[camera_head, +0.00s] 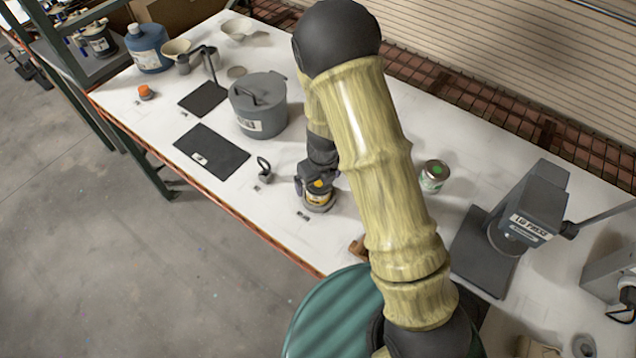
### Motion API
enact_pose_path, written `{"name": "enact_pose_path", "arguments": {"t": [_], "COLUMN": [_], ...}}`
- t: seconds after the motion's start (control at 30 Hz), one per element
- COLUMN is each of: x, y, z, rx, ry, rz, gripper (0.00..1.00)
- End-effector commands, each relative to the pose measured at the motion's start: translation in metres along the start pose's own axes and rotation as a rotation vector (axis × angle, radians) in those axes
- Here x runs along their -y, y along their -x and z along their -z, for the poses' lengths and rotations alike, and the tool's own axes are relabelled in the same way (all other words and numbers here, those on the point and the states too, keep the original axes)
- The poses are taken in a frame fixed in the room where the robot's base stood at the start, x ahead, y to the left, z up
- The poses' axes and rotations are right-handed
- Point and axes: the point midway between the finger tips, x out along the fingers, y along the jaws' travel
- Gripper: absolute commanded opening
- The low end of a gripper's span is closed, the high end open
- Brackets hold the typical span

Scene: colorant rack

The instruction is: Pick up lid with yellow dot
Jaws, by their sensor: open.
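A small can (319,198) with a yellow label stands upright on the white table, on a round base. A yellow dot (318,183) shows at its top, where the lid is; most of the lid is hidden by my gripper. My gripper (317,187) reaches down over the top of this can, with its jaws open around or close beside the lid. I cannot tell whether the fingers touch it.
The lid press (527,217) stands at the right. A green drum (334,318) is at the front edge.

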Motion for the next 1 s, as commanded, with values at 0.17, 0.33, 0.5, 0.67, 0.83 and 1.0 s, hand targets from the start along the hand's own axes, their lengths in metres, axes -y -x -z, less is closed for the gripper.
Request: {"name": "enact_pose_path", "arguments": {"t": [0.17, 0.33, 0.5, 0.67, 0.83, 1.0], "x": [0.0, 0.0, -0.001, -0.001, -0.001, -0.002], "y": [0.0, 0.0, 0.0, 0.001, 0.01, 0.035], "z": [0.0, 0.0, 0.0, 0.0, -0.002, -0.006], "rx": [0.0, 0.0, 0.0, 0.0, 0.002, 0.004], "ry": [0.0, 0.001, 0.002, 0.002, 0.004, 0.007], "rz": [0.0, 0.0, 0.0, 0.0, 0.001, 0.002], "gripper": [0.85, 0.52, 0.49, 0.49, 0.49, 0.49]}}
